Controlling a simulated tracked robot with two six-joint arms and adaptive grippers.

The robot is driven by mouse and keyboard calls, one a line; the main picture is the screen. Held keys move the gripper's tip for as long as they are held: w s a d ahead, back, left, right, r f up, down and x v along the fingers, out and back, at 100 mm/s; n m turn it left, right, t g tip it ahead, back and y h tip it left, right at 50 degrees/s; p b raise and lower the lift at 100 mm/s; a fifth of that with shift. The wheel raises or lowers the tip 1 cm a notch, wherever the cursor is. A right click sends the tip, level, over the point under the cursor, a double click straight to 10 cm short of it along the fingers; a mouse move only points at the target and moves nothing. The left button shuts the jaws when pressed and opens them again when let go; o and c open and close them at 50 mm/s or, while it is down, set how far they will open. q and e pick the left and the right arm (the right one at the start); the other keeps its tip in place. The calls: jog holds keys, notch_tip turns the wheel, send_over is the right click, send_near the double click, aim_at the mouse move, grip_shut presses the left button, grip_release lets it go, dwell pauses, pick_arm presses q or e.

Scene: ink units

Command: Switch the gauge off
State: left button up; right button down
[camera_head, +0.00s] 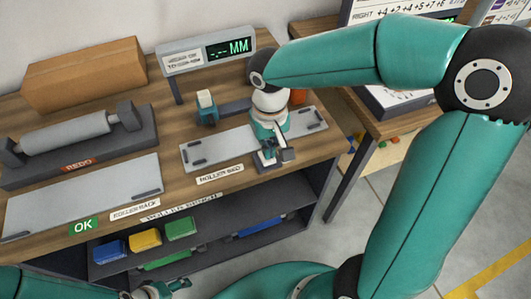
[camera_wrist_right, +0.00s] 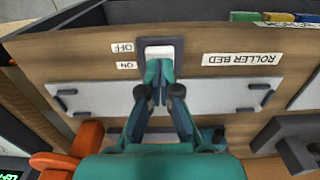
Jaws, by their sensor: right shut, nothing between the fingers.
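The gauge display (camera_head: 229,47) stands at the back of the bench and shows green dashes and "MM". Its switch (camera_wrist_right: 160,51) is a white rocker in a dark housing near the bench's front edge, with an OFF label (camera_wrist_right: 122,48) and an ON label (camera_wrist_right: 126,66) beside it. My right gripper (camera_wrist_right: 158,72) is shut and empty, its fingertips at the ON-side edge of the rocker; I cannot tell whether they touch. In the head view the right gripper (camera_head: 272,157) hides most of the switch. My left gripper (camera_head: 163,290) is partly visible at the bottom edge.
The grey roller bed plate (camera_head: 205,154) lies under my right arm. A grey roller (camera_head: 65,134) rests in a dark cradle at left, with a cardboard box (camera_head: 85,75) behind. Blue, yellow and green bins (camera_head: 145,239) stand on the lower shelf. A second table is at right.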

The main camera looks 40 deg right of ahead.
aim_at(269, 160)
jog(key=shift+f+b, duration=1.05)
jog(key=shift+f, duration=0.15)
dwell(0.5)
jog(key=shift+r+p, duration=2.85)
jog(key=shift+r, duration=0.7)
jog(key=shift+s, duration=0.1)
